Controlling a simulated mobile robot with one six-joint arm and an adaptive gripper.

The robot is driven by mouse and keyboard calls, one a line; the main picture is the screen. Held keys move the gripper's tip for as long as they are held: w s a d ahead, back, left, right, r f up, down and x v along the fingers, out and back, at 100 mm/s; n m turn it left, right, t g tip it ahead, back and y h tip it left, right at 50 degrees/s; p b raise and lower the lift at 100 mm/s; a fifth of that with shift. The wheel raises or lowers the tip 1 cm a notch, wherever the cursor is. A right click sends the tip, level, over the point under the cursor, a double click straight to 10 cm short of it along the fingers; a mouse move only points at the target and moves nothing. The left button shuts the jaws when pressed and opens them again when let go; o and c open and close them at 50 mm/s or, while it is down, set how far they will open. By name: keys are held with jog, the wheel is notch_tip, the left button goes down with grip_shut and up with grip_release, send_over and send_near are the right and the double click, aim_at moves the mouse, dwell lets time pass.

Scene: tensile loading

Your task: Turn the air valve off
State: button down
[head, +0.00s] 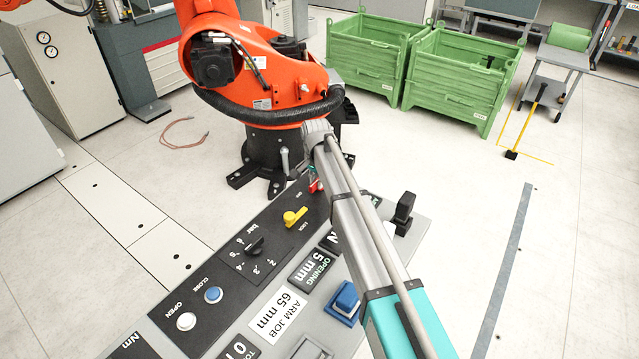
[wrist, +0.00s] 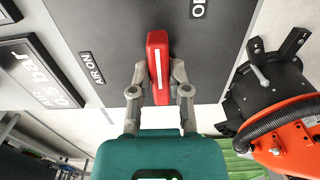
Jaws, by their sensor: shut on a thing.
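The air valve's red handle (wrist: 158,50), with a white stripe along it, stands nearly upright in the wrist view on a dark panel (wrist: 115,30). My gripper (wrist: 159,78) is shut on it, with one finger against each side. An "AIR ON" label (wrist: 92,68) is to the left of the handle. Another label (wrist: 198,9), cut by the frame's top edge, is at upper right. In the head view only a small red part (head: 315,183) shows beside my arm; the fingertips are hard to make out there.
The console (head: 215,305) carries a yellow lock lever (head: 295,217), a black bar knob (head: 255,246), blue and white buttons and a black upright lever (head: 404,210). An orange robot arm (head: 260,75) stands close behind.

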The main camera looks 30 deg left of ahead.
jog(key=shift+w+a, duration=0.1)
jog(key=shift+w, duration=0.05)
jog(key=c, duration=0.6)
grip_release()
jog(key=shift+c, duration=0.2)
jog(key=shift+o, duration=0.2)
